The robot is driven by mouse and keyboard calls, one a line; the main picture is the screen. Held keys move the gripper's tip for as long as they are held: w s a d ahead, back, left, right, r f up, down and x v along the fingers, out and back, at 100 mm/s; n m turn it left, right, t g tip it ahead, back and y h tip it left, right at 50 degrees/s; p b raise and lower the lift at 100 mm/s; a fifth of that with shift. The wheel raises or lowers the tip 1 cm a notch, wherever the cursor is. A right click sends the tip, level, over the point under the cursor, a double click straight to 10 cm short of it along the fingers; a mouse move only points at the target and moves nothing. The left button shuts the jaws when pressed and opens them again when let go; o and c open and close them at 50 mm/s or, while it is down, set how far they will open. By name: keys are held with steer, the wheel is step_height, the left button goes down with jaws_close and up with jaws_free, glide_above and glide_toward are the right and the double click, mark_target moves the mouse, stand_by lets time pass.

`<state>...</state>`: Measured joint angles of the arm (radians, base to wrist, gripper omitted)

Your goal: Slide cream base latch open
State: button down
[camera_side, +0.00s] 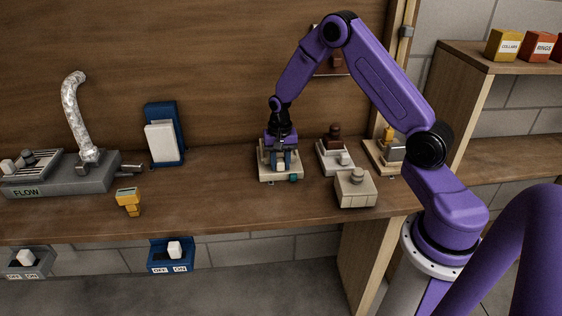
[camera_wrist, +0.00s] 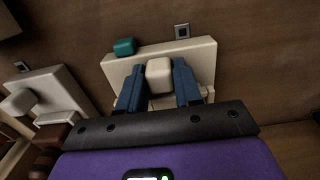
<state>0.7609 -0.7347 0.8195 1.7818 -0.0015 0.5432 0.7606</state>
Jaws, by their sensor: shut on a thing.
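A cream base (camera_side: 266,176) stands on the wooden bench, below my gripper in the side view. The wrist view shows the same cream base (camera_wrist: 205,60) with a cream block-shaped latch (camera_wrist: 159,75) on it. My gripper (camera_wrist: 158,80) has its two blue fingers on either side of this latch and is shut on it. In the side view my gripper (camera_side: 281,163) points down over the base and hides much of it. A small teal block (camera_wrist: 125,46) sits at the edge of the base, apart from the fingers; it also shows in the side view (camera_side: 293,178).
To the right stand a pale base with a brown knob (camera_side: 334,132), a beige box with a round knob (camera_side: 355,188) and a base with a yellow part (camera_side: 388,134).

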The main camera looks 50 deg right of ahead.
mark_target(270, 171)
steer(key=shift+w+a, duration=1.2)
steer(key=c, duration=0.8)
jaws_free()
steer(key=shift+c, duration=0.2)
steer(key=shift+r, duration=0.1)
step_height(270, 171, up, 17)
steer(key=shift+r, duration=0.15)
steer(key=shift+s, duration=0.1)
